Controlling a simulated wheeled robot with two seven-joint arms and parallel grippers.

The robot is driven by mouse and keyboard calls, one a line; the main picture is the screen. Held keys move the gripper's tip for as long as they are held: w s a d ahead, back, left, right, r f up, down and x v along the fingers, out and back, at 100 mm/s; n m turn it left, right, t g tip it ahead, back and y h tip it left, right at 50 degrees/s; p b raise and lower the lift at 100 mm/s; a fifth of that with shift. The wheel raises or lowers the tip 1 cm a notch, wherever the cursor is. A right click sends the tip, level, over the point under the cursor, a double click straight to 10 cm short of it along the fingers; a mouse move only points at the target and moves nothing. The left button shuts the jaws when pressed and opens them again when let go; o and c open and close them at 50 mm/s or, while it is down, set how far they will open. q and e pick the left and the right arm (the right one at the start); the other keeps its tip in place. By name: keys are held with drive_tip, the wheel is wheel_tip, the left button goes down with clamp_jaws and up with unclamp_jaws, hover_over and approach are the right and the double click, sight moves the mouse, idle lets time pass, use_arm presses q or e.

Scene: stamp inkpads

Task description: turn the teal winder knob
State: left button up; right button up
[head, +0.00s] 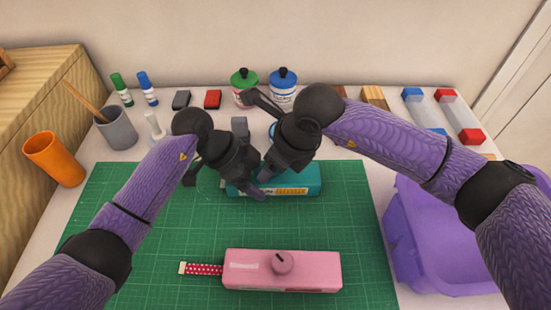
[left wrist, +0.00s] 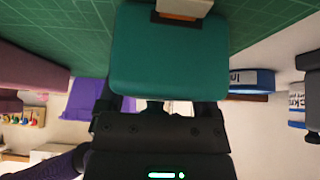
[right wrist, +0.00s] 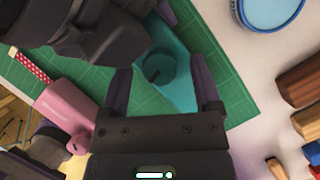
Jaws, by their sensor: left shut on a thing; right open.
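The teal winder (head: 311,180) lies on the green cutting mat (head: 140,230), partly hidden by my grippers in the head view. My left gripper (head: 255,188) is shut on the teal winder, whose body (left wrist: 170,60) fills the space between the fingers in the left wrist view. My right gripper (right wrist: 162,85) is open above the winder. The dark round teal knob (right wrist: 158,66) shows between and just beyond its fingertips, apparently not touched by them. The knob is hidden in the head view.
A purple bin (head: 405,240) stands right, an orange cup (head: 55,160) and grey cup (head: 117,128) left. Jars (head: 283,90) and small blocks line the back. The mat's left is clear.

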use_arm(q)
drive_tip(key=o, duration=1.1)
use_arm(e)
drive_tip(key=v, duration=1.2)
use_arm(q)
drive_tip(key=shift+r, duration=0.1)
